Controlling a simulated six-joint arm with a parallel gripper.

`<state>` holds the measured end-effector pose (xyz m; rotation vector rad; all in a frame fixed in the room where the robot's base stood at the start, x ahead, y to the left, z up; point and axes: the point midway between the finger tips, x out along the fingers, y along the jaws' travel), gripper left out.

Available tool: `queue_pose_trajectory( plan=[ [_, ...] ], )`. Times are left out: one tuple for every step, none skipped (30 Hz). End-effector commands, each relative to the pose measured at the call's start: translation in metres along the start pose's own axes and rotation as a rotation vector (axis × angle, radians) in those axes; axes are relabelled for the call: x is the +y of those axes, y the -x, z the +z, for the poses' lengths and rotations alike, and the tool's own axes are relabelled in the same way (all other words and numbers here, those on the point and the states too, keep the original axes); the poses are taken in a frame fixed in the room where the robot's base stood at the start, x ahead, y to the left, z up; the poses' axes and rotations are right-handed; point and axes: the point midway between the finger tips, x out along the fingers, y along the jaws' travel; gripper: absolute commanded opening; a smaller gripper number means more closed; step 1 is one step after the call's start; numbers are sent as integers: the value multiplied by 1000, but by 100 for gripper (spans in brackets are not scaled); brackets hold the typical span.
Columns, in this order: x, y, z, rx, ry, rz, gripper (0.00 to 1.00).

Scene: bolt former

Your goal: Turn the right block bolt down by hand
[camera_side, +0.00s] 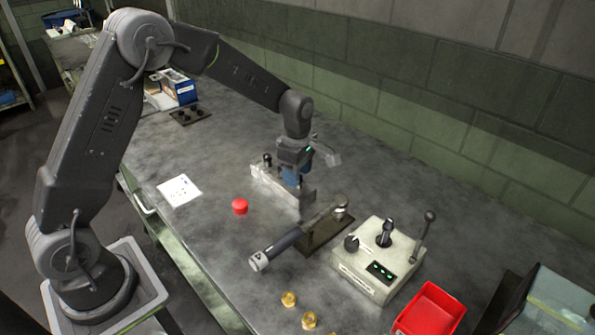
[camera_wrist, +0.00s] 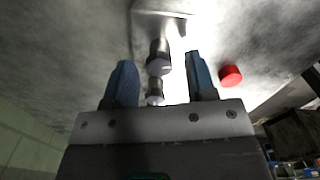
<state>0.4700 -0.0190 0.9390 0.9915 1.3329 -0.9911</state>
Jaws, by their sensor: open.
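A pale metal block (camera_side: 264,178) stands on the bench in the side view. A bolt with a dark head (camera_side: 267,158) stands at its left end. My gripper (camera_side: 292,185) points down over the right part of the block and hides the right bolt there. In the wrist view my gripper (camera_wrist: 159,62) shows two blue fingers spread apart. A dark cylindrical bolt head (camera_wrist: 160,55) and a smaller pale-topped one (camera_wrist: 155,93) appear between the fingers, with gaps on both sides. I cannot tell whether any finger touches a bolt.
A red button (camera_side: 239,207) sits front left of the block. A long-handled tool (camera_side: 290,243) and dark plate lie to the right, beside a control box (camera_side: 378,262) with levers. Brass nuts (camera_side: 309,320) and a red bin (camera_side: 431,312) are in front. The back wall is close.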

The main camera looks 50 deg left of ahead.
Motion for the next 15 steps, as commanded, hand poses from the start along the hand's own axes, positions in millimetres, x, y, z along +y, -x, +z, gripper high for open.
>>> queue_pose_trajectory(
  plan=[
    [0,0,0,0,0,0,51],
    [0,0,0,0,0,0,51],
    [0,0,0,0,0,0,51],
    [0,0,0,0,0,0,50],
    [0,0,0,0,0,0,47],
    [0,0,0,0,0,0,43],
    [0,0,0,0,0,0,41],
    [0,0,0,0,0,0,38],
    [0,0,0,0,0,0,34],
    [0,0,0,0,0,0,31],
    [0,0,0,0,0,0,28],
    [0,0,0,0,0,0,24],
    [0,0,0,0,0,0,21],
    [0,0,0,0,0,0,18],
    [0,0,0,0,0,0,15]
  ],
)
